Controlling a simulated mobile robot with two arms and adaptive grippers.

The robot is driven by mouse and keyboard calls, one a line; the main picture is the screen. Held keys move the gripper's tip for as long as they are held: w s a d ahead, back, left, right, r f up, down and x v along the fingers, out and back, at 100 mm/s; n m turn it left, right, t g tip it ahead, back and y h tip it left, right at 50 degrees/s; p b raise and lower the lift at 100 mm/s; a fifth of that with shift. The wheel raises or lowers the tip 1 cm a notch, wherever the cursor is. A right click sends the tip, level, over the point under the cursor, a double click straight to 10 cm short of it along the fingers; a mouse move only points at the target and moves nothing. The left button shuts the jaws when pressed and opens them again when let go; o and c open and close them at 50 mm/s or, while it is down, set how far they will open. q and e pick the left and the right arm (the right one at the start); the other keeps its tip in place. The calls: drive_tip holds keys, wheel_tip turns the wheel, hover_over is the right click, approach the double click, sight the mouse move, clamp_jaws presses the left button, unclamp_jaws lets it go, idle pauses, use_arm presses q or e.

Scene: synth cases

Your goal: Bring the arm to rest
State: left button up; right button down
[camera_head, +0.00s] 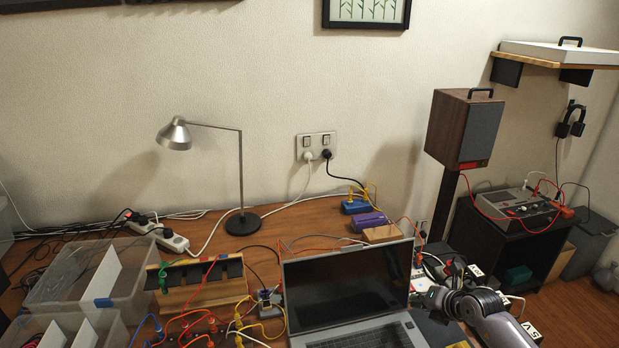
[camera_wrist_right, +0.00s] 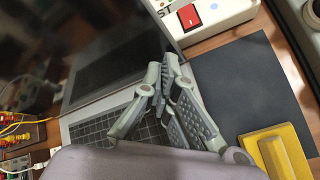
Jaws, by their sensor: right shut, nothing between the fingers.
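My right arm (camera_head: 490,312) comes in from the lower right in the head view. Its gripper (camera_head: 431,298) is beside the right edge of an open laptop (camera_head: 345,285). In the right wrist view the gripper's fingers (camera_wrist_right: 165,75) are together with nothing held between them. They show in front of the laptop's keyboard (camera_wrist_right: 95,130) and the lower edge of its dark screen. The gap between fingers and laptop cannot be judged. My left gripper is in neither view.
A dark mat (camera_wrist_right: 240,85) with a yellow block (camera_wrist_right: 278,152) lies right of the laptop. A white power strip with a red switch (camera_wrist_right: 190,15) is behind. A desk lamp (camera_head: 242,222), clear bins (camera_head: 85,285) and loose cables crowd the table's left. A speaker (camera_head: 455,130) stands at right.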

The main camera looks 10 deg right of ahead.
drive_tip(key=s+a+r+m+t+y, duration=0.1)
drive_tip(key=a+r+m+t+y, duration=0.3)
drive_tip(key=a+r+t, duration=0.55)
drive_tip(key=s+a+r+m+t+h, duration=0.1)
drive_tip(key=s+a+r+m+h, duration=0.1)
drive_tip(key=s+r+m+h, duration=0.45)
drive_tip(key=s+d+f+m+g+h, duration=0.5)
drive_tip(key=s+f+m+g, duration=0.45)
drive_tip(key=m, duration=0.65)
drive_tip(key=s+a+f+g+y, duration=0.35)
drive_tip(key=s+a, duration=0.25)
drive_tip(key=s, duration=0.3)
drive_tip(key=s+a+f+g+y, duration=0.3)
drive_tip(key=s+a+f, duration=0.15)
drive_tip(key=s, duration=0.45)
wheel_tip(320, 180, down, 26)
drive_tip(key=s+g, duration=0.2)
drive_tip(key=s+d+f, duration=0.2)
drive_tip(key=s+f, duration=1.3)
drive_tip(key=shift+s+d+f+g+h, duration=0.15)
drive_tip(key=shift+s+d+g+h, duration=0.1)
drive_tip(key=shift+s+g+h, duration=0.15)
